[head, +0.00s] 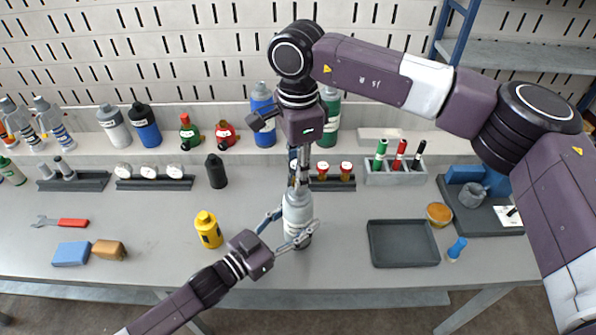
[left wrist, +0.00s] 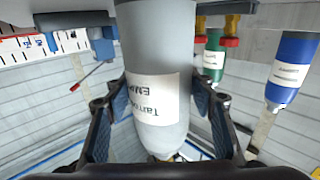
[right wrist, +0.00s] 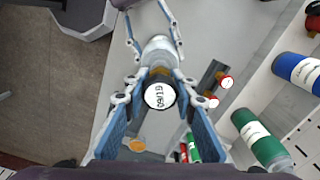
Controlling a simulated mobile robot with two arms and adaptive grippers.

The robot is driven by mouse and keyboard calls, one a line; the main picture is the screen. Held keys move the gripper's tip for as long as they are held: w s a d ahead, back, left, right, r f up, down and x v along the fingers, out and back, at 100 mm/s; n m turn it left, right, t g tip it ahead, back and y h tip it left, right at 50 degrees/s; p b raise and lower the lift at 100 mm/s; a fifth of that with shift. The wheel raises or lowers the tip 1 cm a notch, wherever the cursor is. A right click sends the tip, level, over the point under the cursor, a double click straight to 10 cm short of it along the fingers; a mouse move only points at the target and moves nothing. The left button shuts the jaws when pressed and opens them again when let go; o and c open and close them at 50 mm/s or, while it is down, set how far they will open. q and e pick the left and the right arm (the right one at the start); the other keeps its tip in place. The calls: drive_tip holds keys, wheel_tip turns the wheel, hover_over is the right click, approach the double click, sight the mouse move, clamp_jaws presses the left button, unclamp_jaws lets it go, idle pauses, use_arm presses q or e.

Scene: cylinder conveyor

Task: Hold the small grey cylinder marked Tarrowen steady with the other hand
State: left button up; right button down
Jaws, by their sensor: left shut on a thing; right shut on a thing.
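The small grey cylinder marked Tarrowen (head: 297,208) is near the middle of the bench, upright in the head view. I cannot tell whether its base touches the bench. My left gripper (head: 287,228) is shut on its lower body from the front left. In the left wrist view the grey body with its white label (left wrist: 152,98) sits between both fingers, with the lettering upside down. My right gripper (head: 298,178) points down and is shut on the cylinder's top. The right wrist view shows the round white marked end (right wrist: 160,95) between the fingers, partly hiding the body.
A yellow bottle (head: 208,230) stands to the left and a black bottle (head: 216,171) behind it. A dark tray (head: 403,243) lies to the right, with an orange round item (head: 439,214) beyond. Several bottles line the back shelf. The bench front is mostly clear.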

drive_tip(key=n, duration=0.5)
drive_tip(key=shift+n, duration=0.3)
drive_tip(key=shift+n, duration=0.3)
drive_tip(key=n, duration=0.4)
drive_tip(key=shift+n, duration=0.9)
drive_tip(key=n, duration=0.6)
